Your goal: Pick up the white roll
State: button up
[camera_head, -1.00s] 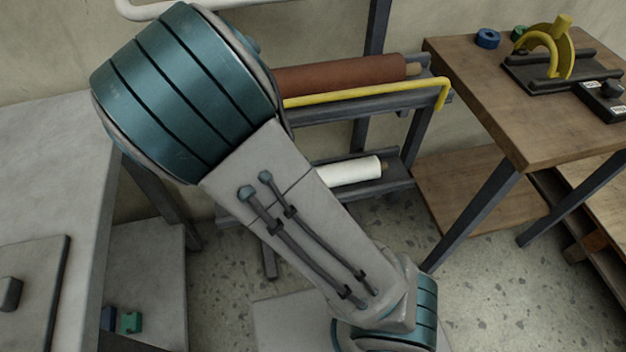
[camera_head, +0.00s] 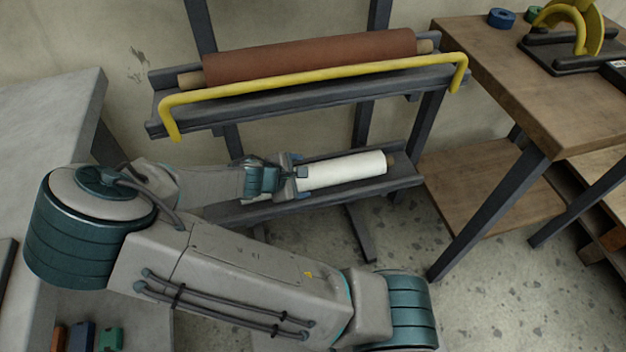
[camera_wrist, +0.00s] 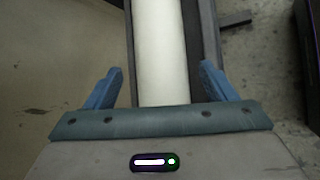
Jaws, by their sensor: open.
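In the wrist view the white roll (camera_wrist: 162,50) runs up the picture between the two blue fingers of my gripper (camera_wrist: 160,85). The fingers are open, one on each side of the roll, with a visible gap on both sides. I cannot tell how deep the fingers reach around it.
A red-brown roll (camera_head: 310,55) lies on the upper shelf behind a yellow bar (camera_head: 320,76), above my gripper. The lower shelf (camera_head: 405,178) has a raised edge. A wooden table (camera_head: 540,110) stands at the right, a grey table (camera_head: 50,120) at the left.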

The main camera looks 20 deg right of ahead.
aim_at(313, 177)
jog(key=b+x, duration=0.3)
jog(key=x, duration=0.2)
jog(key=shift+w+d+f, duration=0.1)
jog(key=shift+d+f, duration=0.05)
jog(key=shift+f, duration=0.25)
jog(key=shift+r, duration=0.15)
jog(key=c, duration=1.3)
